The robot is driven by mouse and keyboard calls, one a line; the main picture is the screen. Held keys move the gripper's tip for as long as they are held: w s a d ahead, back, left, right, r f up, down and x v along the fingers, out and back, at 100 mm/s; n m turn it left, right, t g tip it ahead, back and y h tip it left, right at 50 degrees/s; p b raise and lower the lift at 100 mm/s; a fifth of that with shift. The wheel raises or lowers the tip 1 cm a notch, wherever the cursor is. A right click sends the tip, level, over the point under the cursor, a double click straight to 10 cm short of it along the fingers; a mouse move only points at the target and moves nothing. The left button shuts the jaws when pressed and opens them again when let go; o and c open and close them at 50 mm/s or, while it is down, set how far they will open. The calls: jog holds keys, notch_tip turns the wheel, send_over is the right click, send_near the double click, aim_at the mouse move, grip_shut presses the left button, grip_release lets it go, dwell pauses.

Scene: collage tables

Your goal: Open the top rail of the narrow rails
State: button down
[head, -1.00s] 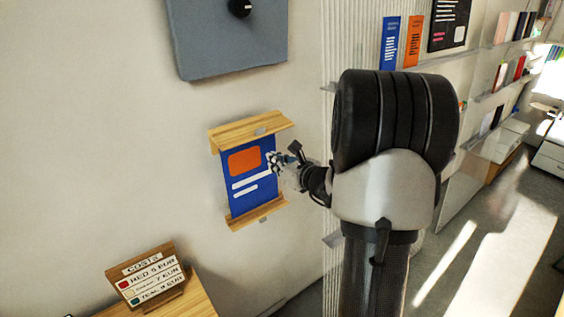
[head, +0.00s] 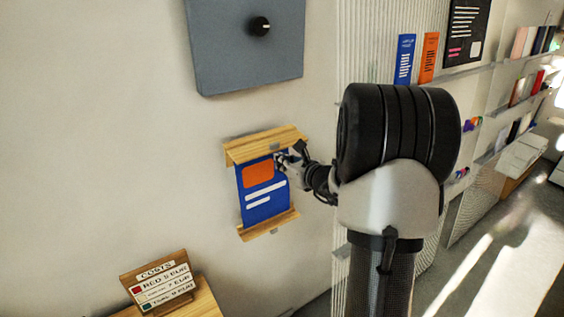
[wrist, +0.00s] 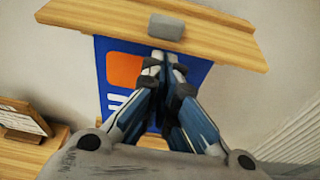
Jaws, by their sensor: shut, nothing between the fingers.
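The narrow rails are two wooden bars on the wall, with a blue poster (head: 258,205) between them. The top rail (head: 245,148) has a small grey tab at its middle and also spans the upper part of the wrist view (wrist: 100,20). The grey tab (wrist: 166,27) shows clearly there. The bottom rail (head: 262,226) sits at the poster's lower edge. My gripper (wrist: 164,72) is shut and empty, with its fingertips in front of the poster, just below the tab. In the head view my gripper (head: 280,160) is at the poster's upper right.
A grey panel with a black knob (head: 260,27) hangs above the rails. A costs sign (head: 160,285) stands on a wooden table at lower left. A ribbed panel and shelves (head: 480,70) are to the right. The wall left of the rails is clear.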

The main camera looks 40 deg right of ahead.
jog(key=r+g+p, duration=0.2)
jog(key=r+p, duration=0.2)
jog(key=shift+s+r+p, duration=0.15)
jog(key=shift+s+p, duration=0.05)
jog(key=shift+p, duration=0.2)
jog(key=shift+r, duration=0.1)
jog(key=shift+w+d+r+p, duration=0.1)
jog(key=shift+w+r+p, duration=0.15)
jog(key=shift+r+p, duration=0.45)
jog(key=b, duration=0.4)
send_near(278, 143)
jog(key=s, duration=0.1)
jog(key=s+f, duration=0.1)
jog(key=s, duration=0.1)
jog(key=shift+f+g, duration=0.25)
jog(key=shift+g, duration=0.05)
jog(key=shift+w, duration=0.1)
